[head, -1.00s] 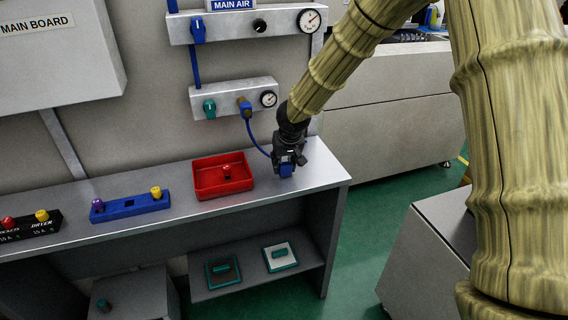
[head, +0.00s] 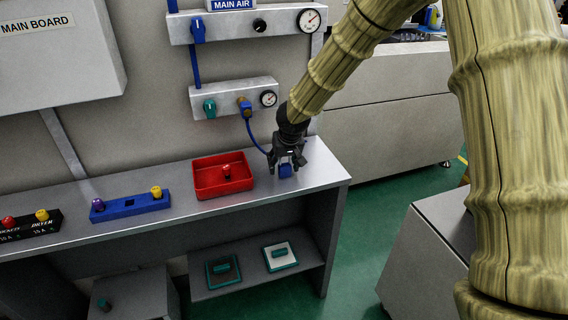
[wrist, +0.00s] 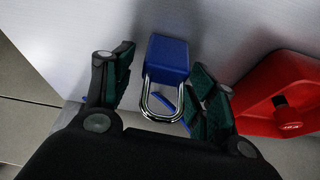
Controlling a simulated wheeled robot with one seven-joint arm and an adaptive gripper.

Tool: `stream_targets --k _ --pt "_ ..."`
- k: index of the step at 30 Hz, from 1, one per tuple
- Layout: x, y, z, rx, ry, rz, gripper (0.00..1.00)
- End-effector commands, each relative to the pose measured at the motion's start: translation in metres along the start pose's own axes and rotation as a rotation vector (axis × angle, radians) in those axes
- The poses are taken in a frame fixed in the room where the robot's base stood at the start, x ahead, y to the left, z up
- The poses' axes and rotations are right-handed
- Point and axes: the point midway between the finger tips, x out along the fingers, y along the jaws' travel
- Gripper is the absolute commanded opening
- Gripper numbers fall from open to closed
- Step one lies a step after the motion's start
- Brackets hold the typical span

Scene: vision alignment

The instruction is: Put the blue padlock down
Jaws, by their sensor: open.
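The blue padlock (head: 286,170) rests on the grey bench top, to the right of the red tray. In the wrist view the padlock (wrist: 168,58) shows its blue body and its silver shackle, which points toward my gripper. My gripper (head: 286,168) is open around the padlock, over the bench. In the wrist view my gripper's fingers (wrist: 160,88) stand on both sides of the padlock, with a gap on the left; on the right the finger is close to it, and I cannot tell if it touches.
The red tray (head: 208,193) holding a small red item stands just left of my gripper. A blue block (head: 128,207) with knobs lies farther left. A blue hose (head: 252,137) hangs from the valve panel behind my gripper. The bench's right end (head: 328,178) is bare.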

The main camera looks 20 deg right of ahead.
Motion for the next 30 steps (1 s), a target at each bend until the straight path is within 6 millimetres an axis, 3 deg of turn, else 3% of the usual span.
stream_targets --k 21,30 --pt "-0.100 0.000 -0.001 0.000 0.003 -0.001 0.57" --pt "-0.119 0.000 0.000 0.000 0.000 -0.001 0.57"
